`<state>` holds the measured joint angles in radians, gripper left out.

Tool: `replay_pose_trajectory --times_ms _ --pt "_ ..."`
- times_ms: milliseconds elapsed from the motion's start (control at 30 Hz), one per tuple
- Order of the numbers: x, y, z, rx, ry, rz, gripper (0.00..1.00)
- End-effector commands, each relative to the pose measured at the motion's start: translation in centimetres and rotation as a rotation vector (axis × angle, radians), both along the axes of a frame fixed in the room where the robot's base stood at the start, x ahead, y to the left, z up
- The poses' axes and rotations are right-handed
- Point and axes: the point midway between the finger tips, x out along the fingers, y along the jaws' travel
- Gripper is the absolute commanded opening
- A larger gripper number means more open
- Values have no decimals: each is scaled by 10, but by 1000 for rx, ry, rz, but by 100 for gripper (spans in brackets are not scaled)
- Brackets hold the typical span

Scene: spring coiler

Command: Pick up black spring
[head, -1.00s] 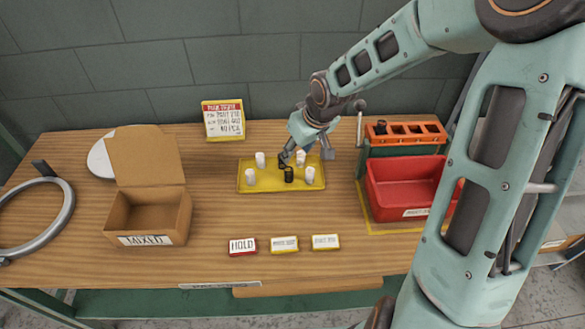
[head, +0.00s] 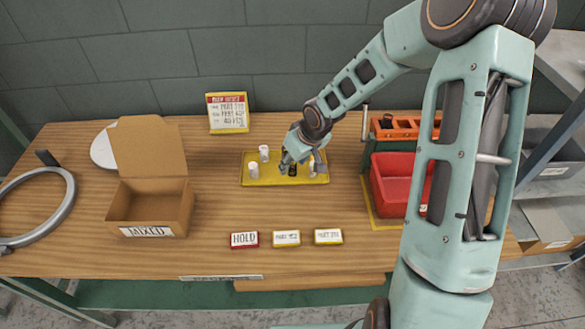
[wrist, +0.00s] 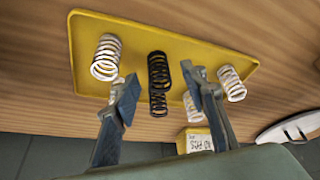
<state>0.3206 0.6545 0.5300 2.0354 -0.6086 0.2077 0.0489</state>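A yellow tray (head: 262,181) on the table holds several springs, black and white. In the wrist view, a black spring (wrist: 158,69) stands on the tray (wrist: 190,42), with another black coil (wrist: 158,104) just below it in the picture. My gripper (wrist: 160,80) is open, its two fingers to either side of the black springs and apart from them. In the head view my gripper (head: 301,160) is over the tray and partly hides the springs; one black spring (head: 292,168) shows beside its fingers.
White springs (wrist: 106,57) and (wrist: 232,84) stand close outside my fingers. An open cardboard box (head: 148,209) is at left, and a red bin (head: 397,186) with an orange rack (head: 405,130) is at right. Label blocks (head: 286,238) lie in front; bare wood surrounds the tray.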

Motion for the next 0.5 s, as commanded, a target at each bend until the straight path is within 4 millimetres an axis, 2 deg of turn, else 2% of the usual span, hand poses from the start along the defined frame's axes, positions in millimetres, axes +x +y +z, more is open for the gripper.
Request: replay_pose_trajectory --times_ms 100,367,500 --pt "3 2 -9 -1 1 1 40" --pt "4 2 -10 -1 -1 0 40" --pt "4 2 -10 -1 -1 0 25"
